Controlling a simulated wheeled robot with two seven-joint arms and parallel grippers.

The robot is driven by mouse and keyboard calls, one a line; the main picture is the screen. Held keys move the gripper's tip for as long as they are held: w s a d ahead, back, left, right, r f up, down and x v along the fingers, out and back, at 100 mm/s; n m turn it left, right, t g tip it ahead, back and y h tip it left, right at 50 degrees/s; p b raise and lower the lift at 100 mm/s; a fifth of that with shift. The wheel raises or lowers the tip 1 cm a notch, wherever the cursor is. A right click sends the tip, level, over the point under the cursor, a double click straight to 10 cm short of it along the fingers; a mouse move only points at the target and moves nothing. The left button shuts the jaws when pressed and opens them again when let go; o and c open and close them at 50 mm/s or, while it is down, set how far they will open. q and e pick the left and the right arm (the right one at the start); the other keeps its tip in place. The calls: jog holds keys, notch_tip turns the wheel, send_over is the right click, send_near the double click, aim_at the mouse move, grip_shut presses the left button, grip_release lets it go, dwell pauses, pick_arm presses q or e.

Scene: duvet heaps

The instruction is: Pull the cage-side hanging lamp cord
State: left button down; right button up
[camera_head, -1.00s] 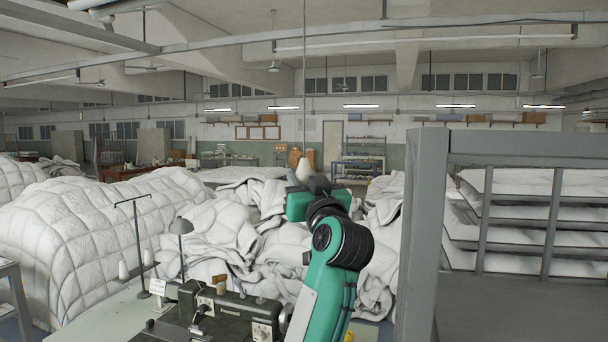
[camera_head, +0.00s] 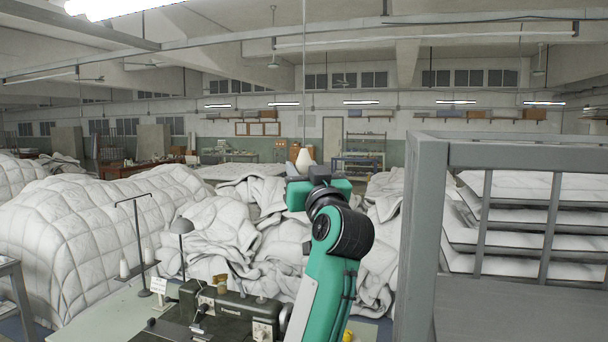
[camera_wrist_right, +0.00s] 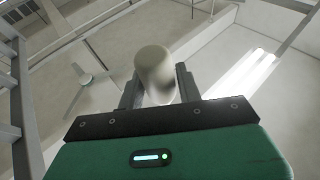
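The lamp cord (camera_head: 304,90) hangs straight from the ceiling in the head view and ends in a pale, rounded pull knob (camera_head: 304,160). My right gripper (camera_head: 305,176) is raised at the knob, just below it. In the right wrist view the knob (camera_wrist_right: 154,72) sits between the two dark fingers of this gripper (camera_wrist_right: 156,88), which are close against its sides; I read it as held. The fingertips are hard to make out in the head view. A long ceiling lamp (camera_head: 110,8) at the top left glows bright. My left gripper is not in view.
A grey metal rack frame (camera_head: 422,240) stands close on the right, beside my right arm. White duvet heaps (camera_head: 90,235) fill the floor beyond.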

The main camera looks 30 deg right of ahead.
jog(key=o, duration=0.5)
jog(key=shift+s+a+f, duration=0.15)
jog(key=shift+s+f, duration=0.15)
jog(key=shift+s, duration=0.3)
jog(key=b+v, duration=0.1)
jog(key=v, duration=0.5)
jog(key=shift+s, duration=0.35)
jog(key=shift+f, duration=0.1)
